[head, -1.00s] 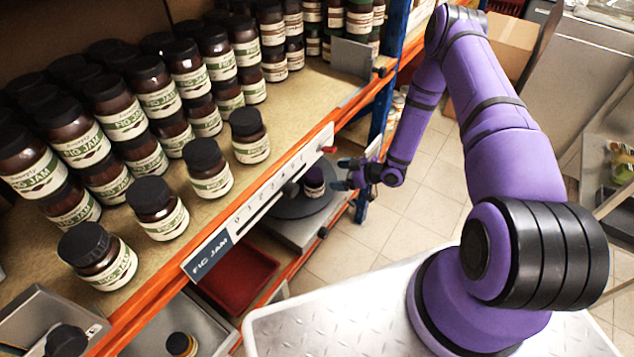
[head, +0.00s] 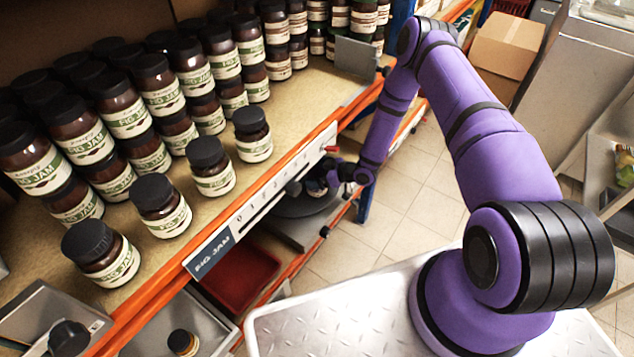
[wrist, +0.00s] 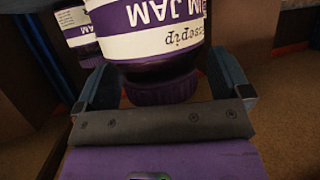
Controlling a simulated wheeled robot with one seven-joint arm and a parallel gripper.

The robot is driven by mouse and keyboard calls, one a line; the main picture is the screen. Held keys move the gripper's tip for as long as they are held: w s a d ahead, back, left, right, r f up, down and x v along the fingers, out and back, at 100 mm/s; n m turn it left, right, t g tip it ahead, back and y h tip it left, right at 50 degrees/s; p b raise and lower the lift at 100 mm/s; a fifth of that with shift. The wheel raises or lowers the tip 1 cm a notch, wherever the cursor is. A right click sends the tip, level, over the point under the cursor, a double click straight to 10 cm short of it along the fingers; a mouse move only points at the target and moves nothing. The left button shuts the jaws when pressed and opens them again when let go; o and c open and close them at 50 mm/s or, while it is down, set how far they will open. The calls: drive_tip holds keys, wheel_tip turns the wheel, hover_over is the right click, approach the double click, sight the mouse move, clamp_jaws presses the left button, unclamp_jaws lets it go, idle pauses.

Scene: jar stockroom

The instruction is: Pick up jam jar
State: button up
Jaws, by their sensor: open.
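A jam jar (wrist: 165,35) with a white and purple label, reading partly "UM JAM" upside down, and a dark purple lid fills the middle of the wrist view. My gripper (wrist: 160,65) is open, its two blue fingers on either side of the jar's lid end. A gap shows beside the lid, and no grip on the jar is seen. In the head view my gripper (head: 328,176) is low under the upper shelf's front edge, over a dark round plate (head: 292,208). The jar there is mostly hidden by the gripper and shelf edge.
Another purple-labelled jar (wrist: 78,20) stands at left in the wrist view. Several fig jam jars (head: 160,207) crowd the upper shelf, whose orange edge (head: 292,165) runs close to my gripper. A red tray (head: 240,278) lies below. The tiled floor (head: 415,190) is clear.

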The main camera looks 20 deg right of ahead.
drive_tip(key=c, duration=1.6)
drive_tip(key=shift+o, duration=0.2)
drive_tip(key=shift+r, duration=0.1)
drive_tip(key=shift+r, duration=0.65)
wheel_tip(320, 180, up, 2)
drive_tip(key=shift+r, duration=0.1)
drive_tip(key=s+r, duration=0.1)
drive_tip(key=s, duration=1.5)
drive_tip(key=shift+r, duration=0.2)
